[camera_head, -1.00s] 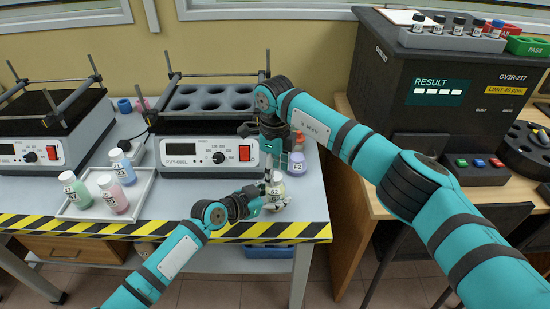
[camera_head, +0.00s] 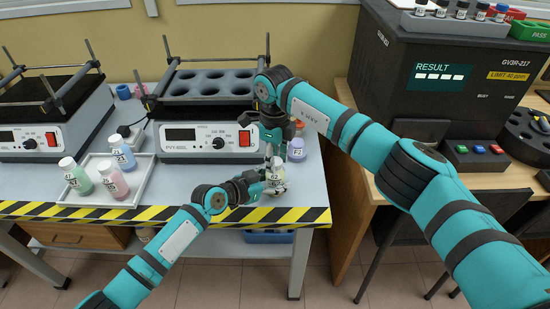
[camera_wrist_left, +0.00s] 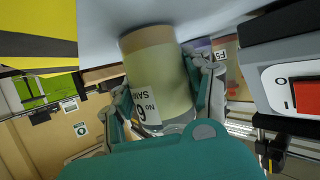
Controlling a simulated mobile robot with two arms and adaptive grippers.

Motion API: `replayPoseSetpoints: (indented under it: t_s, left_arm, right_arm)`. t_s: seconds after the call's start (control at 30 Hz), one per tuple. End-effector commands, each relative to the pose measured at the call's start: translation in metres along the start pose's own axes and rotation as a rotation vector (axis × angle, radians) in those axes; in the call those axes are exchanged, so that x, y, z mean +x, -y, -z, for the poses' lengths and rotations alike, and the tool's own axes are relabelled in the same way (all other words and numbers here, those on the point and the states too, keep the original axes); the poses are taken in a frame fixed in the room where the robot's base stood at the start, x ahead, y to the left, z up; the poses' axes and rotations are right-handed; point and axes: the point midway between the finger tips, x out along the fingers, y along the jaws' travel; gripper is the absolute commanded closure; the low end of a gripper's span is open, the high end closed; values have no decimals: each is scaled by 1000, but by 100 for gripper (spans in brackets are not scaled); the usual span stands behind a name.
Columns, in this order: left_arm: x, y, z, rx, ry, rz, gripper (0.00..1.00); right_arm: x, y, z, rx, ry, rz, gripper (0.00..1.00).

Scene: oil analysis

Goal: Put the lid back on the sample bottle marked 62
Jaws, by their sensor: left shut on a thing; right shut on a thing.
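The sample bottle marked 62 (camera_head: 278,180) is near the table's front edge. My left gripper (camera_head: 266,186) is shut around its side. In the left wrist view the bottle (camera_wrist_left: 162,85) lies between the two teal fingers, its label partly covered; that view looks upside down. My right gripper (camera_head: 271,155) points down from above, close over the bottle's top. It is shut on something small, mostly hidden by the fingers. I cannot tell whether this is the lid or whether it touches the bottle.
A purple-filled bottle (camera_head: 297,150) stands close behind to the right. The hotplate block with wells (camera_head: 208,98) is behind. A white tray (camera_head: 137,187) with several bottles is at left. The dark analyser (camera_head: 400,85) stands on the right table.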

Motion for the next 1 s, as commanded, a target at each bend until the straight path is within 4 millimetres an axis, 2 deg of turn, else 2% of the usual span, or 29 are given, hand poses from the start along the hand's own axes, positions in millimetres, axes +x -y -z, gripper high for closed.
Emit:
replayPoseSetpoints:
  t_s: [0.1, 0.13, 0.33, 0.67, 0.77, 1.0]
  left_arm:
    - [0, 0, 0, 0, 0, 0, 100]
    - [0, 0, 0, 0, 0, 0, 100]
    - [0, 0, 0, 0, 0, 0, 100]
    - [0, 0, 0, 0, 0, 0, 100]
    - [0, 0, 0, 0, 1, 0, 100]
    - [0, 0, 0, 0, 1, 0, 100]
  right_arm:
    - [0, 1, 0, -1, 0, 1, 100]
    - [0, 1, 0, -1, 0, 1, 64]
    - [0, 1, 0, -1, 0, 1, 38]
    - [-4, 1, 0, -2, 1, 1, 38]
    - [-16, 1, 0, -2, 2, 3, 38]
    - [-66, 1, 0, -3, 2, 4, 38]
